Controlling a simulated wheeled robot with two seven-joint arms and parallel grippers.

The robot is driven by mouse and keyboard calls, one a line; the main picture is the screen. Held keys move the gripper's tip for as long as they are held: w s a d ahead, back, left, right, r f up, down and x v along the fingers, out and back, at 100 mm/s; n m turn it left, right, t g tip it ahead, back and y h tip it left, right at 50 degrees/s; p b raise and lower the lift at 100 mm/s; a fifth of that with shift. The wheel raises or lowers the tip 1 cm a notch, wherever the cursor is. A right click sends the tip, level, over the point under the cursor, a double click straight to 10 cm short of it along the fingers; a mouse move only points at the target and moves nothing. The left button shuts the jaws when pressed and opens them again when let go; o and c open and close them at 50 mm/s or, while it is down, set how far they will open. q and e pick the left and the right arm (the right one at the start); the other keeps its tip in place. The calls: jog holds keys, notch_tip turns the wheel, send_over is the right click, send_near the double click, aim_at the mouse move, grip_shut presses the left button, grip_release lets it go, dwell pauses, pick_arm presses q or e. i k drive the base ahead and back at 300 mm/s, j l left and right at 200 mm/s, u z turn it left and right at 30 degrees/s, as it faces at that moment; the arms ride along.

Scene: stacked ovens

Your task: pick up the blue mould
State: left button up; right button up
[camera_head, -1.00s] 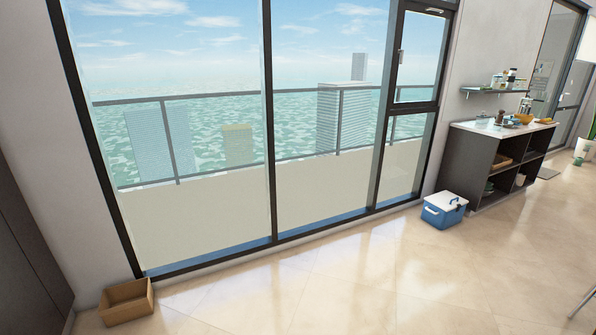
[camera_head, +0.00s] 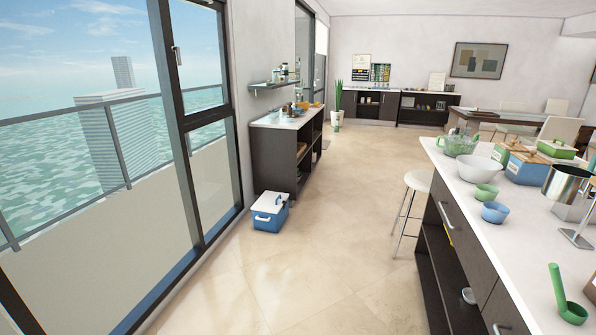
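A small blue cup-shaped piece (camera_head: 495,213), the likeliest blue mould in sight, stands on the white counter (camera_head: 500,245) at the right. A similar green cup-shaped piece (camera_head: 485,194) stands just behind it. Neither of my grippers is in view, and nothing of my arms shows near the counter.
On the counter are a white bowl (camera_head: 481,168), a green bowl (camera_head: 460,143), boxes, a metal holder (camera_head: 567,182) and a green ladle (camera_head: 565,305). A stool (camera_head: 418,182) stands beside it. A cooler (camera_head: 270,211) sits on the floor by the windows. The aisle floor between is clear.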

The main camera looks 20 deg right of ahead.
aim_at(493, 212)
jog(key=i+l+z, duration=0.2)
jog(key=i+z, duration=0.25)
jog(key=i, duration=0.2)
jog(key=i+z, duration=0.45)
jog(key=i, duration=0.15)
jog(key=i+j+z, duration=0.15)
jog(key=i+z, duration=0.35)
jog(key=i+j+z, duration=0.8)
jog(key=z, duration=0.15)
